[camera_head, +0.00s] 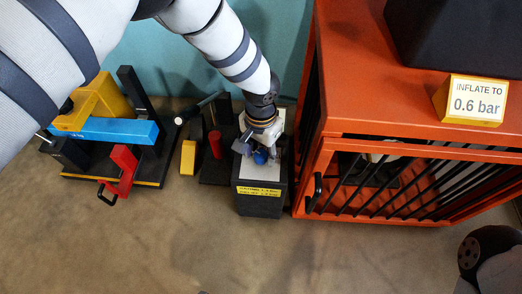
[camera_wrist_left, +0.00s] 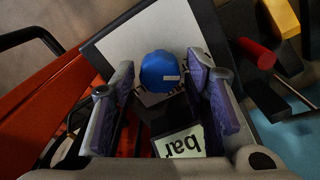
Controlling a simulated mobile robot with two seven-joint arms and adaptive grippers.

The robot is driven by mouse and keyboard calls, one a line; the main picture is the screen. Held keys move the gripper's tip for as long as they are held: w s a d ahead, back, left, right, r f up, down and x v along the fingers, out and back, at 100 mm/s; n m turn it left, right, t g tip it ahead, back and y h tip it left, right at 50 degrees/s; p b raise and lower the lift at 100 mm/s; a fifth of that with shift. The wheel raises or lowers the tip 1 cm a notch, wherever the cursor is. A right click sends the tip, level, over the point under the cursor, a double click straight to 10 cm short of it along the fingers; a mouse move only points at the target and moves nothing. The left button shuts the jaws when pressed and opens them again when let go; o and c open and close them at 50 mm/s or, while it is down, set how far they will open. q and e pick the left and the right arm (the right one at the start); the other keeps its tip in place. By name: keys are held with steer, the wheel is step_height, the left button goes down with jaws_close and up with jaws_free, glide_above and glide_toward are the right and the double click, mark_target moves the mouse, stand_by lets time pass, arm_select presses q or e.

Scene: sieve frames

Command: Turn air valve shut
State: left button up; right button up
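The air valve shows as a round blue knob (camera_head: 260,157) on the pale top of a dark box (camera_head: 260,204) with a yellow label, beside the orange cage. My left gripper (camera_head: 262,146) is over that box, pointing down at the knob. In the left wrist view the blue knob (camera_wrist_left: 160,72) lies between the two purple-padded fingers of my left gripper (camera_wrist_left: 163,88). The fingers are apart, with a gap on the left of the knob and a narrower one on the right. Whether either finger touches it is hard to tell.
The orange cage (camera_head: 360,125) with black bars stands close on the right, bearing a sign (camera_head: 475,100) reading "INFLATE TO 0.6 bar". A stand with a red lever (camera_head: 215,144) and a blue-and-yellow clamp (camera_head: 110,131) are on the left. The front floor is clear.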

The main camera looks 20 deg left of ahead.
arm_select(q)
steer(key=c, duration=0.6)
steer(key=shift+c, duration=0.2)
steer(key=shift+m, duration=0.3)
steer(key=m, duration=0.5)
steer(key=shift+m+p, duration=0.3)
steer(key=shift+p, duration=0.1)
steer(key=m, duration=0.5)
steer(key=shift+m, duration=0.4)
steer(key=o, duration=1.1)
steer(key=shift+o, duration=0.2)
